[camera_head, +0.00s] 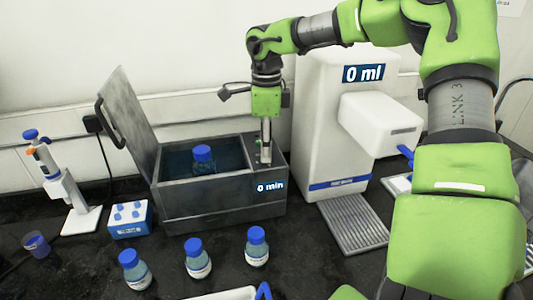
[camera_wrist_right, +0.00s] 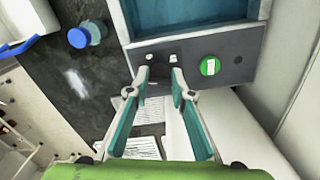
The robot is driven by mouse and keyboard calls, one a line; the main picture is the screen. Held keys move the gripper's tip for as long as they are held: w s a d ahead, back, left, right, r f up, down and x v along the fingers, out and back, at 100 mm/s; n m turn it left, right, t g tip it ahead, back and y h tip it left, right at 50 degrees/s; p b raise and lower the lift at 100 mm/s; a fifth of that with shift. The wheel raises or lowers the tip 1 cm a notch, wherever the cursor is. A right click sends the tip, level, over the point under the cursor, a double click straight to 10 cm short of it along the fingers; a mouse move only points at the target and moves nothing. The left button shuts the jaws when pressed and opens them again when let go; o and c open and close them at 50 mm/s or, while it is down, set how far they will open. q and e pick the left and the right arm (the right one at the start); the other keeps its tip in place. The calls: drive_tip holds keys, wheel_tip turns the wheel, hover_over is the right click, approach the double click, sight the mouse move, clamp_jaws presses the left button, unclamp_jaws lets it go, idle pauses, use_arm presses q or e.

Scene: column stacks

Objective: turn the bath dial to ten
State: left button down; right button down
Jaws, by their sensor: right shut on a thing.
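The grey water bath (camera_head: 210,212) stands on the dark bench with its lid (camera_head: 128,122) open and tilted up. Its display (camera_head: 270,187) reads "0 min". A blue-capped bottle (camera_head: 204,160) stands in the bath. My right gripper (camera_head: 265,157) points down at the panel on the bath's right side. In the right wrist view its two fingers (camera_wrist_right: 159,73) are closed around the small dark dial (camera_wrist_right: 158,76), which they largely hide. A round green button (camera_wrist_right: 210,66) lies beside them on the panel. My left gripper is not in view.
Several blue-capped bottles (camera_head: 197,258) stand in front of the bath. A white dispenser (camera_head: 325,120) reading "0 ml" stands close on the right, with a drip grid (camera_head: 352,224). A pipette stand (camera_head: 75,205) and blue-white rack (camera_head: 129,219) are on the left.

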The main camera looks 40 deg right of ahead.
drive_tip(key=m+b, duration=0.1)
drive_tip(key=m, duration=0.1)
drive_tip(key=shift+f+m+b, duration=0.1)
drive_tip(key=shift+m+b, duration=0.25)
drive_tip(key=shift+m, duration=0.05)
drive_tip(key=m+b, duration=0.1)
drive_tip(key=m, duration=0.1)
drive_tip(key=shift+m, duration=0.4)
drive_tip(key=m+b, duration=0.2)
drive_tip(key=m, duration=0.4)
drive_tip(key=m+b, duration=0.1)
drive_tip(key=m, duration=0.4)
drive_tip(key=shift+m, duration=0.4)
drive_tip(key=m, duration=0.3)
drive_tip(key=shift+m, duration=2.1)
drive_tip(key=c, duration=1.8)
unclamp_jaws()
